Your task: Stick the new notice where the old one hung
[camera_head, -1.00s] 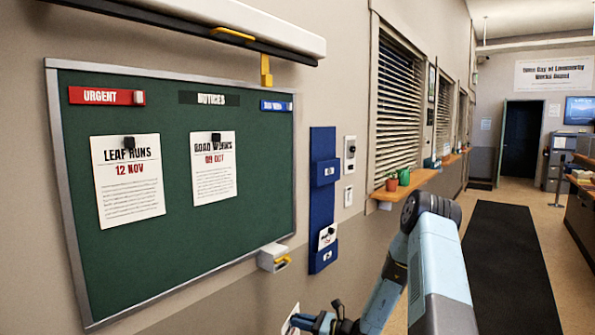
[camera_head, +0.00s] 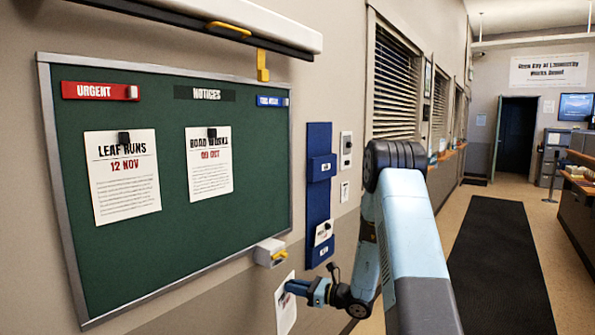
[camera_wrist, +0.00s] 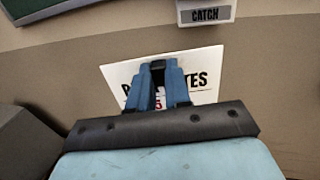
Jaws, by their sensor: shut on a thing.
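My gripper (camera_head: 293,287) is shut on a white paper notice (camera_head: 286,309) and holds it below the board's lower right corner. In the wrist view the notice (camera_wrist: 207,66) carries large black letters, partly hidden by my blue fingers (camera_wrist: 158,80). The green notice board (camera_head: 180,240) hangs on the wall. Two notices hang on it under black clips or magnets: "LEAF RUNS 12 NOV" (camera_head: 123,185) at left and "ROAD WORKS 09 OCT" (camera_head: 209,170) to its right. The board's right part, under the blue label (camera_head: 271,101), is bare.
A small box with a yellow lever (camera_head: 270,253) sits at the board's lower right edge; a "CATCH" label (camera_wrist: 205,15) shows in the wrist view. A blue wall rack (camera_head: 319,205) holds a paper. A white housing (camera_head: 220,22) with a yellow handle juts out above the board.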

